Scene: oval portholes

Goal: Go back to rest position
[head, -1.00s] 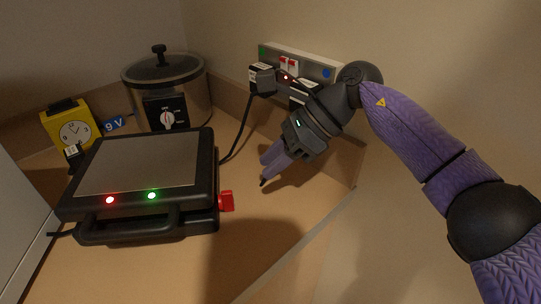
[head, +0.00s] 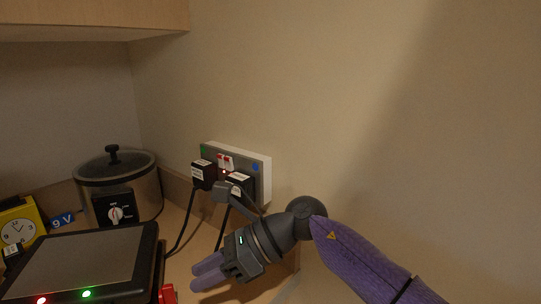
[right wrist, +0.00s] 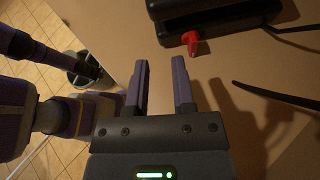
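My right gripper (head: 194,277) reaches in from the right over the worktop, low in the head view. In the right wrist view its two purple fingers (right wrist: 160,62) stand apart with nothing between them. The gripper is clear of the sockets and the black grill, and its fingers are to the right of the grill's red lever (head: 168,293). This lever also shows ahead of the fingers in the right wrist view (right wrist: 191,42). I cannot make out my left gripper in either view.
A wall socket panel (head: 262,180) holds two black plugs with cables. The black grill (head: 85,260) shows a red and a green light. A lidded pot (head: 147,190) and a yellow clock (head: 18,228) stand behind. A cupboard (head: 90,18) hangs at upper left.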

